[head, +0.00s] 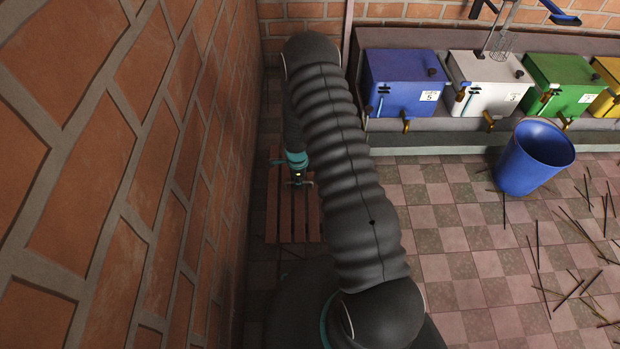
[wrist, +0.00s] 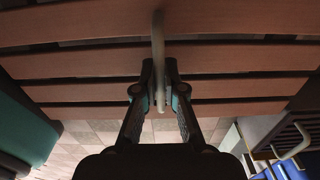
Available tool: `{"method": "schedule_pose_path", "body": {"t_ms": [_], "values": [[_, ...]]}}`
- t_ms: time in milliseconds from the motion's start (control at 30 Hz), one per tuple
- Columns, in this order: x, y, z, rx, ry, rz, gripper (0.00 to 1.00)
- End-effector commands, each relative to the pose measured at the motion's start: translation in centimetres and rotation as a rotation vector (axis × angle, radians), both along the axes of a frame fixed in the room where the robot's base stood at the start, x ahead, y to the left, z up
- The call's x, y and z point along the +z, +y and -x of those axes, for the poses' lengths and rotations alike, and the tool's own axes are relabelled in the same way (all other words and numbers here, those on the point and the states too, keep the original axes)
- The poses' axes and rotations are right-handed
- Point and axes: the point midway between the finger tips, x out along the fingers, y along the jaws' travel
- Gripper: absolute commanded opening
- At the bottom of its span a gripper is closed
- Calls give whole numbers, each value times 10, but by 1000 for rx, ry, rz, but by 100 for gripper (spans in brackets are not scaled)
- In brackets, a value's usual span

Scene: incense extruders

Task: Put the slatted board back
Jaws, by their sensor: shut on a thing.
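The slatted board (head: 286,222) shows in the head view as reddish-brown parallel slats, beside the brick wall at the left. My arm hides part of its right side. In the wrist view its slats (wrist: 80,63) run across the upper picture, with a pale bar-like handle (wrist: 158,35) in front of them. My gripper (wrist: 160,92) is shut on this handle. In the head view my gripper (head: 299,182) is small and sits over the board's middle. Whether the board touches the floor is unclear.
The brick wall (head: 120,130) is close on the left. Blue (head: 402,80), white (head: 488,82) and green (head: 560,88) boxes stand on a ledge at the back right. A blue bin (head: 535,160) stands on the tiled floor, with sticks (head: 570,290) scattered at right. A dark slotted thing (wrist: 290,135) is at right in the wrist view.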

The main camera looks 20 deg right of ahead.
Motion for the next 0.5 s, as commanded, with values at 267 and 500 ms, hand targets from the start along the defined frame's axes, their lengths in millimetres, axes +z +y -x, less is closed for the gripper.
{"method": "schedule_pose_path", "body": {"t_ms": [267, 500], "values": [[-19, 33, -12, 3, -2, 0, 0], [-26, 37, -13, 2, -1, 0, 0]]}}
